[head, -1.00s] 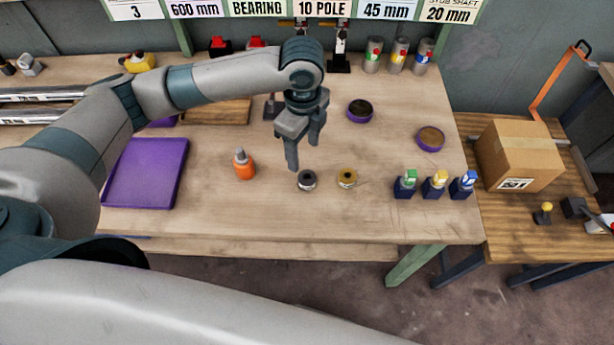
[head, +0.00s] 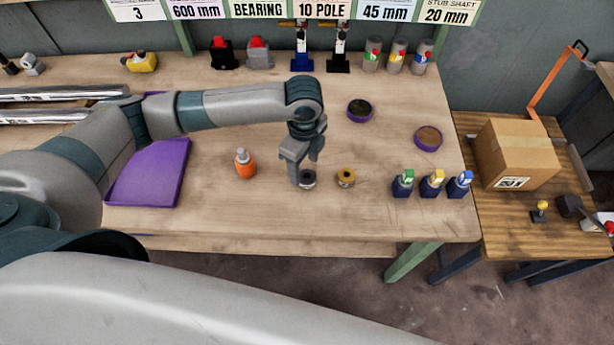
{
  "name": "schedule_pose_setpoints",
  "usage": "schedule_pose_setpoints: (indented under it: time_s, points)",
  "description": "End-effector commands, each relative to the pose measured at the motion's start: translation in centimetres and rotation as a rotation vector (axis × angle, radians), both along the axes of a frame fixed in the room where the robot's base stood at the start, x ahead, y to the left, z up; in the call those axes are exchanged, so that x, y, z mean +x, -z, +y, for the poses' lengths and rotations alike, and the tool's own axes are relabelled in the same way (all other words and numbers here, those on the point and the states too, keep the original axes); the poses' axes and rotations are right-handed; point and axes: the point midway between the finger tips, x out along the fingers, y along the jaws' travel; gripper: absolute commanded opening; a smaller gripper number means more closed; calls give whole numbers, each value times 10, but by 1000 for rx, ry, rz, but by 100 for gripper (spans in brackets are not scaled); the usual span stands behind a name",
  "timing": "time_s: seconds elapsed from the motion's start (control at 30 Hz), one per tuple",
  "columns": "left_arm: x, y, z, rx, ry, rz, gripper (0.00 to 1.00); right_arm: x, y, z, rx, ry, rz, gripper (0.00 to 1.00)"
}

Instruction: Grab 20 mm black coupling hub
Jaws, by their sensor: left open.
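A small black and silver hub (head: 308,180) sits on the wooden bench (head: 240,220) in the middle of the head view. A brass-coloured hub (head: 346,177) stands just to its right. My left gripper (head: 303,171) points down at the black hub, with its fingers open. One finger is at the hub's left side and partly covers it; the other appears behind it. I cannot tell whether the fingers touch the hub. My right gripper is not in view.
An orange bottle (head: 245,163) stands left of the gripper, and a purple tray (head: 150,175) lies further left. Several small bottles with coloured tops, among them a green-topped one (head: 403,183), stand to the right. Two round purple dishes, one here (head: 360,111), lie behind.

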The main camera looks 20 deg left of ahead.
Motion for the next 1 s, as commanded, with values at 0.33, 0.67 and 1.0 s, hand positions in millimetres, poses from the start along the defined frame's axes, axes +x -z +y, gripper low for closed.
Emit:
schedule_pose_setpoints:
  time_s: [0.33,0.67,1.0]
  points:
    - [0,37,0,1,-1,2,57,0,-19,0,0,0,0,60]
    - [1,41,-1,0,1,0,57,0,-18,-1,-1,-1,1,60]
    - [1,40,-1,1,1,0,22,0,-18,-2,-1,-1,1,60]
